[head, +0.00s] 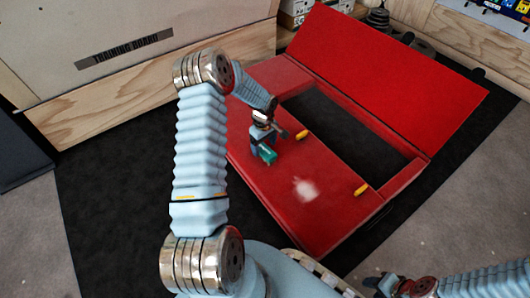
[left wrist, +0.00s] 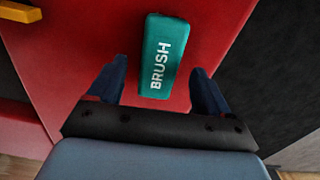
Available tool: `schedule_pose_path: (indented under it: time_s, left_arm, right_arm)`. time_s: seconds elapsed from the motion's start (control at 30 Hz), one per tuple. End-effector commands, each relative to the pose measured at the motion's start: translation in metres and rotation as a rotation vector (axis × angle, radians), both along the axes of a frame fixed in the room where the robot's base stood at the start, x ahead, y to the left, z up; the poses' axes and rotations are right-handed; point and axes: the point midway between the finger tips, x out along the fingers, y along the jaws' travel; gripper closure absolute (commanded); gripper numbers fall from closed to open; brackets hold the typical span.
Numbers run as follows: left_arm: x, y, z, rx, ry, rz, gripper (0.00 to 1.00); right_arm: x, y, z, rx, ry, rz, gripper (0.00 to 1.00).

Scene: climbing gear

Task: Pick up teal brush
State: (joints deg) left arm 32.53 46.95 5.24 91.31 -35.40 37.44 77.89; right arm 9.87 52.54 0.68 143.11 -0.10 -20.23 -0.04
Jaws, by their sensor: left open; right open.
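The teal brush (head: 267,154) lies on the near panel of the red case (head: 325,230). In the left wrist view the brush (left wrist: 160,55), lettered BRUSH, lies ahead of and between my two dark blue fingers, with visible gaps on both sides. My left gripper (head: 263,137) is open and close above the brush, partly hiding it in the head view; it also shows in the left wrist view (left wrist: 159,68). My right gripper (head: 382,286) is at the bottom right of the head view, open and away from the case.
The red case has a dark rectangular opening (head: 345,138) and a raised red lid behind. Two yellow pieces (head: 302,134) (head: 361,189) sit along the opening's near edge. A white patch (head: 305,189) marks the panel. A training board (head: 130,50) stands at the back left.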

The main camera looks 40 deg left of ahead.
Motion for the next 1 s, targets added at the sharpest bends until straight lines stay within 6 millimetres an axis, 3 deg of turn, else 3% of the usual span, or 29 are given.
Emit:
schedule_pose_path:
  time_s: [0.03,0.13,0.43,0.83,1.0]
  left_arm:
    - [0.001,0.000,-0.013,-0.002,0.001,0.000,0.21]
    - [0.002,0.000,-0.026,-0.001,0.002,0.000,0.21]
    - [0.002,-0.001,-0.031,0.000,0.000,0.000,0.21]
    - [0.002,-0.001,-0.031,0.000,0.000,0.000,0.80]
    - [0.002,0.000,-0.031,0.000,0.000,0.000,0.80]
  right_arm:
    - [0.000,0.000,-0.006,0.000,-0.001,0.000,0.57]
    - [0.000,0.000,-0.009,0.000,-0.002,-0.001,0.57]
    - [0.000,0.000,-0.009,0.000,-0.001,-0.002,0.57]
    - [0.000,0.000,-0.009,0.000,-0.002,-0.001,0.57]
    - [0.000,0.000,-0.009,0.000,-0.002,-0.001,0.57]
